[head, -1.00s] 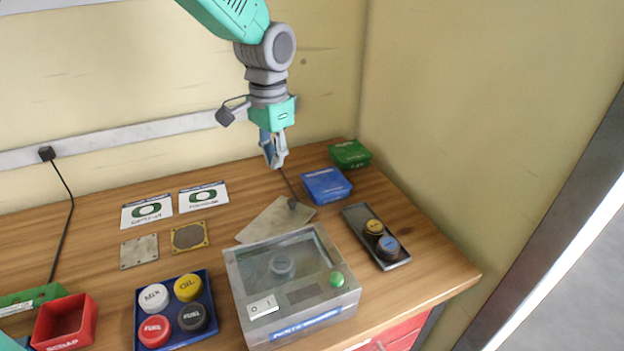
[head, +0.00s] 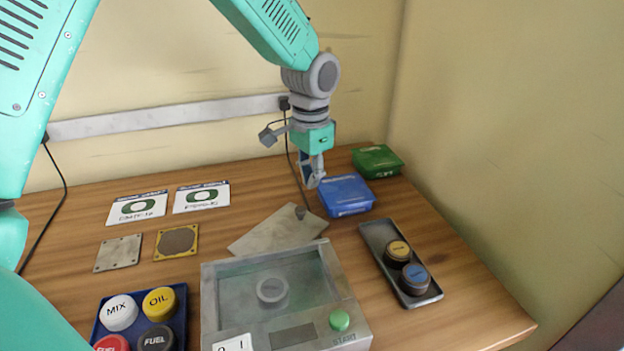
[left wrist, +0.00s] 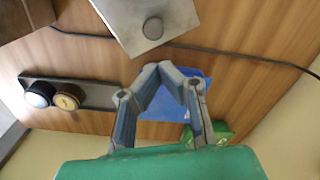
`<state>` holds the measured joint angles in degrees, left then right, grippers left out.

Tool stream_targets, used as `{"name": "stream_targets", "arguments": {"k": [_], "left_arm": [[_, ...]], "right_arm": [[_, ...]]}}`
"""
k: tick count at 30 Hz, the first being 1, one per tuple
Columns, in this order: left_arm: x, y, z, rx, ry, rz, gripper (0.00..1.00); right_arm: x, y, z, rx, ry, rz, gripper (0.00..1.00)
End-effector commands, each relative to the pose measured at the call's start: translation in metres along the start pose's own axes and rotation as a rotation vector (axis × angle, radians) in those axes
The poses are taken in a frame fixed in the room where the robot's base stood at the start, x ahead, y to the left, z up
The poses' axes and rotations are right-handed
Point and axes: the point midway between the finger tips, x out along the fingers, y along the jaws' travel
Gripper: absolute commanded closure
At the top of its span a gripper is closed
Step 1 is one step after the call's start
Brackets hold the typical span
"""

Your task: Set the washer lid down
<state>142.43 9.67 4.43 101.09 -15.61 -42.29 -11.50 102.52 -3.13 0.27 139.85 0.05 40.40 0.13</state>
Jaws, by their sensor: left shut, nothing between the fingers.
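The washer lid (head: 278,232), a flat grey metal plate with a dark round knob (head: 300,212), lies on the wooden table behind the washer. It also shows at the top of the left wrist view (left wrist: 145,18). The washer (head: 222,305) is a grey metal box with a green START button and a rocker switch. A round grey part (head: 271,290) shows inside its top. My left gripper (head: 314,183) is shut and empty, behind the lid's knob and beside the blue box. Its fingertips (left wrist: 163,68) meet in the left wrist view, apart from the lid. My right gripper is not in view.
A blue box (head: 346,196) and a green box (head: 377,161) stand at the back right. A dark tray (head: 376,240) holds two caps. A blue tray (head: 180,325) holds several caps at front left. Two small plates and two cards lie further left. A cable runs behind the lid.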

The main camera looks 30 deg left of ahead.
Motion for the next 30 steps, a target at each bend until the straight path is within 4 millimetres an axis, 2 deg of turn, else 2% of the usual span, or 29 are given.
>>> {"name": "stream_targets", "arguments": {"k": [1, 6, 12, 25, 30], "left_arm": [[0.013, 0.0, 0.001, 0.0, -0.005, 0.002, 1.0], [0.045, -0.001, 0.001, -0.001, -0.005, 0.003, 1.0], [0.066, -0.001, 0.001, -0.002, -0.002, 0.002, 1.0], [0.071, -0.001, 0.0, -0.001, -0.001, 0.001, 1.0], [0.067, -0.001, 0.015, -0.001, -0.005, 0.003, 1.0]], "right_arm": [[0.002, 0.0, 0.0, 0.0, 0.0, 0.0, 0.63], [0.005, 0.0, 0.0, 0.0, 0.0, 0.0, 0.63], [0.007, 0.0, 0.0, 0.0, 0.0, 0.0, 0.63], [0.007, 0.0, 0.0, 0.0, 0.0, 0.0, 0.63], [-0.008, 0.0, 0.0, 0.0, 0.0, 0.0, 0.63]]}}
